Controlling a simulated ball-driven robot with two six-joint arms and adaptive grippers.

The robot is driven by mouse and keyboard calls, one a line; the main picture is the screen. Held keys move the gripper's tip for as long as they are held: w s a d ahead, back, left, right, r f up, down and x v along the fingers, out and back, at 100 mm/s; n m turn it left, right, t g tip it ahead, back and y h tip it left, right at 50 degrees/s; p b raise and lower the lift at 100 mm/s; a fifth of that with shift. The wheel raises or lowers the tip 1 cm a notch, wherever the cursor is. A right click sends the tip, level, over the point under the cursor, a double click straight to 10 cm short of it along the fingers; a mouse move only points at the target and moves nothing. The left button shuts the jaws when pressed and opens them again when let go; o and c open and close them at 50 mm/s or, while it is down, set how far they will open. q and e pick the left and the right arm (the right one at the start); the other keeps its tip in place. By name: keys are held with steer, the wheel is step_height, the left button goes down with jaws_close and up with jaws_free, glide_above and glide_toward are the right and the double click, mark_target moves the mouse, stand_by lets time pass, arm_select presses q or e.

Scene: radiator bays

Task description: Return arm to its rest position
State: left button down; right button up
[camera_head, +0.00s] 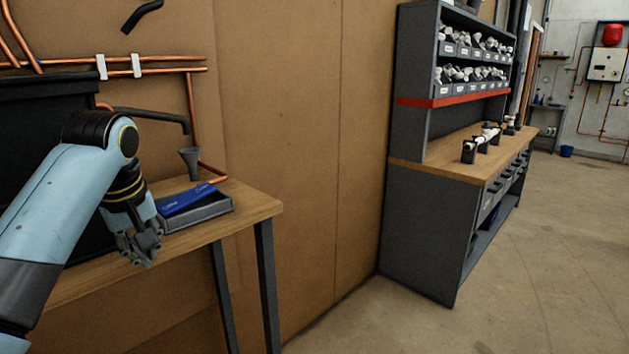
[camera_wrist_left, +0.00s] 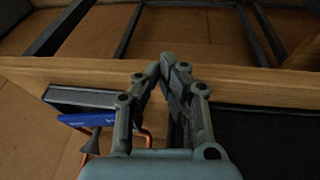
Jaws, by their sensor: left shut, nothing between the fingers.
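My left arm, light blue with black joints, comes in from the left in the head view. Its gripper (camera_head: 143,258) hangs pointing down at the front edge of the wooden bench (camera_head: 258,207), left of a grey tray. In the left wrist view the gripper (camera_wrist_left: 158,72) has its fingers together with nothing held between them, over the bench edge (camera_wrist_left: 80,72). My right gripper is in neither view.
A grey tray (camera_head: 213,211) with a blue box (camera_head: 186,199) lies on the bench, with a grey funnel (camera_head: 190,160) behind. Copper pipes (camera_head: 150,59) run along the board wall. A shelved workbench (camera_head: 428,220) stands right; open floor (camera_head: 540,270) lies before it.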

arm_select(q)
steer(key=s+d+f+m, duration=0.15)
steer(key=s+f, duration=0.25)
steer(key=s, duration=0.4)
steer(key=s+f+m, duration=0.3)
steer(key=s+f, duration=0.1)
steer(key=s, duration=0.3)
steer(key=s+d+m, duration=0.3)
steer(key=s+m, duration=0.2)
steer(key=s, duration=1.1)
step_height(320, 180, down, 33)
steer(key=s+a+g+b, duration=0.1)
steer(key=s+a+b, duration=0.15)
steer(key=b, duration=0.75)
steer(key=s+f+b, duration=0.3)
steer(key=s+f, duration=0.3)
steer(key=f, duration=0.3)
steer(key=s+a+f+g+b, duration=0.1)
steer(key=s+f+b, duration=0.2)
steer(key=s+f, duration=0.3)
steer(key=s+f+b, duration=0.2)
steer(key=s+f, duration=0.4)
steer(key=f, duration=0.6)
steer(key=shift+s+a+f+h+b, duration=0.2)
steer(key=shift+a+h+b, duration=0.1)
steer(key=shift+b, duration=0.1)
